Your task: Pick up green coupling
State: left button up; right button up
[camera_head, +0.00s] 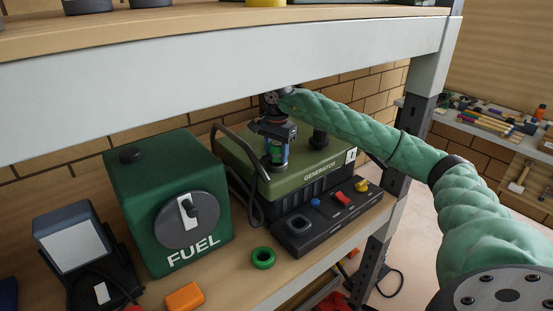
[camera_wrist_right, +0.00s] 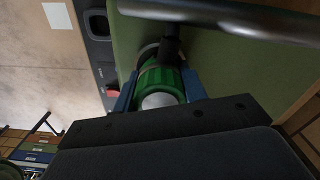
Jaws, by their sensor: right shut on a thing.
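The green coupling (camera_head: 276,155) stands on top of the olive generator (camera_head: 318,167), partly covered by my right gripper (camera_head: 275,145). My right gripper comes down on it from above and is shut on it. In the right wrist view the ribbed green coupling (camera_wrist_right: 160,82) sits between the blue fingers of my right gripper (camera_wrist_right: 157,88). Whether it is still seated on the generator or lifted clear, I cannot tell. My left gripper is not in view.
A green ring (camera_head: 263,258) lies on the shelf in front. A fuel can (camera_head: 150,200) stands left of the generator, and a black control box (camera_head: 318,221) stands before it. An orange block (camera_head: 184,298) lies at the front. The upper shelf (camera_head: 200,90) hangs close above.

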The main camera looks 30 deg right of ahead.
aim_at(276, 143)
jog(key=shift+r, duration=0.1)
